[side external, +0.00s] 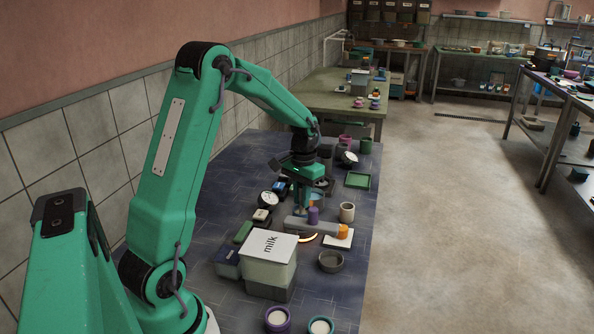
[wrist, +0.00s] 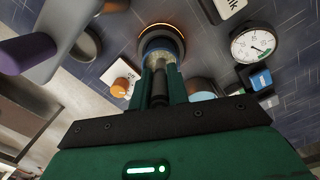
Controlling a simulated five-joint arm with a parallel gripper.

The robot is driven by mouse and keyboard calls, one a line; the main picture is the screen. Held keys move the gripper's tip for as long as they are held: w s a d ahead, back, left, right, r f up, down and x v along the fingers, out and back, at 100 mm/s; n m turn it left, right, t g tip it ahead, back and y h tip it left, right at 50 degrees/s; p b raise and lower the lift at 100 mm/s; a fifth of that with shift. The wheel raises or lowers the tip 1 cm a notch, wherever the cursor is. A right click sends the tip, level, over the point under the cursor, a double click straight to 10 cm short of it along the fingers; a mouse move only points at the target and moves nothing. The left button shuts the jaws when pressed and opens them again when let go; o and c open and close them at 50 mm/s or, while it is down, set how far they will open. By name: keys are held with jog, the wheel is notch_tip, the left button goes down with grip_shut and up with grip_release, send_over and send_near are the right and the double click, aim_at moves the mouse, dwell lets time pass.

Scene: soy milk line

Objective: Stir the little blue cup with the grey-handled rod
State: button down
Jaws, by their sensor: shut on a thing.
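My gripper (wrist: 160,75) is shut on the grey-handled rod (wrist: 158,88), whose dark grey handle shows between the fingers in the wrist view. In the side view my gripper (side external: 302,190) points down over the worktop. The little blue cup (wrist: 174,47) is right beyond the fingertips in the wrist view, with pale yellowish contents and a glowing orange ring around it. The rod's lower end lines up with the cup's mouth, but the fingers hide it. I cannot tell whether it is inside or just above.
A milk box (side external: 270,258) stands near the front, beside a grey bowl (side external: 331,261). A grey bar with a purple knob (side external: 313,215), an orange knob (side external: 342,231) on a white plate and a beige cup (side external: 347,211) crowd the right. A round dial (wrist: 253,44) lies near the cup.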

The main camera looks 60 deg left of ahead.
jog(key=shift+r, duration=2.95)
